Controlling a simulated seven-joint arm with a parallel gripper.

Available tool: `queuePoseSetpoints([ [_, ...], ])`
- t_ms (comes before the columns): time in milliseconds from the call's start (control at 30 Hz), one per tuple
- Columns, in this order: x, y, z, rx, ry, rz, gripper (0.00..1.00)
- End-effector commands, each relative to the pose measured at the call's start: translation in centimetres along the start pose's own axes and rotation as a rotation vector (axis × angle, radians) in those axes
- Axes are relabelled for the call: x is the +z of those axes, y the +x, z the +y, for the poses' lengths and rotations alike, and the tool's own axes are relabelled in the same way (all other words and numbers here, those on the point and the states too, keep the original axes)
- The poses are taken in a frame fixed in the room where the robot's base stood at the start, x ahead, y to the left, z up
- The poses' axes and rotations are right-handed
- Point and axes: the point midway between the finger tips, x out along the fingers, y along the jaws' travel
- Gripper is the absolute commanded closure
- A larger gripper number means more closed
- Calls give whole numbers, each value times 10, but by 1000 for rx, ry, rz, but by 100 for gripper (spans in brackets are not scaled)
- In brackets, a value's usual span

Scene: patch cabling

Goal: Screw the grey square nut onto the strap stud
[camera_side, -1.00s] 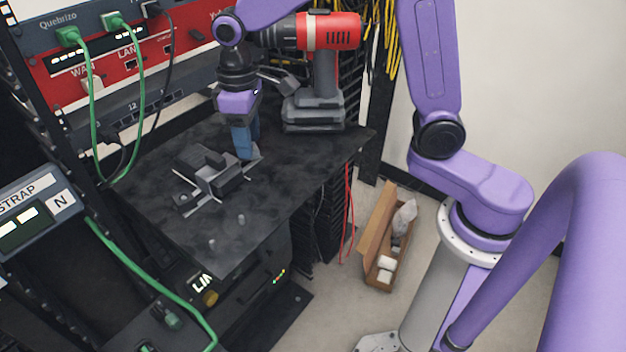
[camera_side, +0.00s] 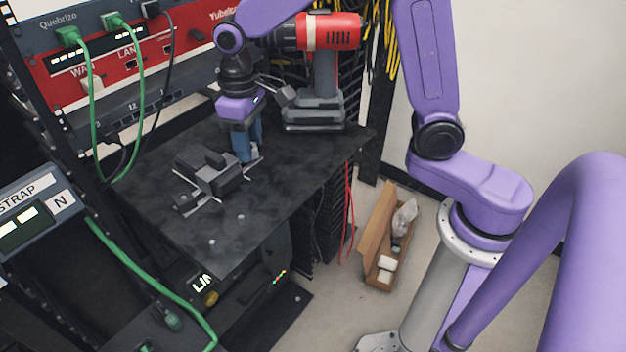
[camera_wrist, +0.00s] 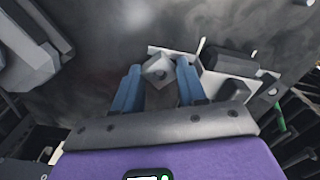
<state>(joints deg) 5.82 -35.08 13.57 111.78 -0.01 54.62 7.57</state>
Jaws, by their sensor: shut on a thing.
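In the side view my gripper (camera_side: 249,150) points down over the black shelf, at the right end of a dark grey block assembly (camera_side: 213,178) with thin pale metal strips. The nut itself is hidden by the fingers there. I cannot make out the strap stud clearly, nor whether the nut touches it. Part of the assembly (camera_wrist: 228,86) lies just right of the fingers in the wrist view.
The red and grey drill (camera_side: 318,100) stands at the back right of the shelf (camera_side: 150,205). Small pale pegs (camera_side: 241,217) sit near the front. Rack units with green cables (camera_side: 137,75) are at the left. The shelf's front right is mostly bare.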

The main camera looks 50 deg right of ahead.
Motion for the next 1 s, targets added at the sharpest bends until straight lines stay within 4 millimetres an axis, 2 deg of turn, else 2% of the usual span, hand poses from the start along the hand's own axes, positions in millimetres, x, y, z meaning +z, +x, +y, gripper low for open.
queuePoseSetpoints([
  [700,0,1,0,0,840,0,93],
  [1000,0,1,0,0,906,0,93],
])
